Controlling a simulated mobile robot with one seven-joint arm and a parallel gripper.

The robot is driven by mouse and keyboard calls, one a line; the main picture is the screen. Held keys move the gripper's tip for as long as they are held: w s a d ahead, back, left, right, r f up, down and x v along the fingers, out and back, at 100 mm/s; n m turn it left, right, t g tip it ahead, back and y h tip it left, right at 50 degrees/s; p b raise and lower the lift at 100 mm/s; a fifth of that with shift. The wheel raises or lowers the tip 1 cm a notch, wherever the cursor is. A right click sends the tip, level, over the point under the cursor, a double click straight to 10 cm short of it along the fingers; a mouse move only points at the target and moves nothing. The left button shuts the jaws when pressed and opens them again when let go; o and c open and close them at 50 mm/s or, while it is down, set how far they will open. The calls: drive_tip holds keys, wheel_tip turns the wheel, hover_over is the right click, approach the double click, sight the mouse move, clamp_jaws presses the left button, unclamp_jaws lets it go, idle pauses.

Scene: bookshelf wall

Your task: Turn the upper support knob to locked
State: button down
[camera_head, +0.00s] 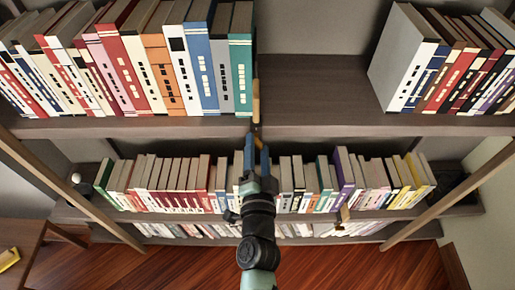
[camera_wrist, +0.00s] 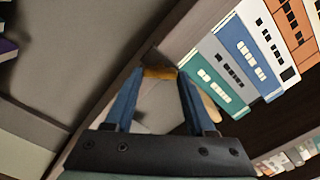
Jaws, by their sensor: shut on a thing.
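My gripper (camera_head: 257,148) reaches up to the front edge of the upper shelf, near the middle of the head view. In the wrist view its two blue fingers (camera_wrist: 158,82) stand either side of a small brass-coloured knob (camera_wrist: 160,73), shut on it at their tips. The knob sits at the shelf edge, close to the green book's end of the row. In the head view the knob is mostly hidden by the fingers. A narrow brass-coloured piece (camera_head: 256,103) shows just above it on a dark upright strip. The knob's lock marking cannot be made out.
Books (camera_head: 180,70) fill the upper shelf (camera_head: 330,95) left of my gripper, the green one (camera_head: 241,70) closest. More books stand at the far right, with a bare stretch between. A lower book row (camera_head: 310,185) lies behind my arm. Slanted wooden rails (camera_head: 450,190) flank both sides.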

idle(0.5)
drive_tip(key=shift+c, duration=1.2)
unclamp_jaws()
drive_tip(key=shift+s, duration=0.15)
drive_tip(key=s+b, duration=0.3)
drive_tip(key=s, duration=0.9)
drive_tip(key=shift+s, duration=0.35)
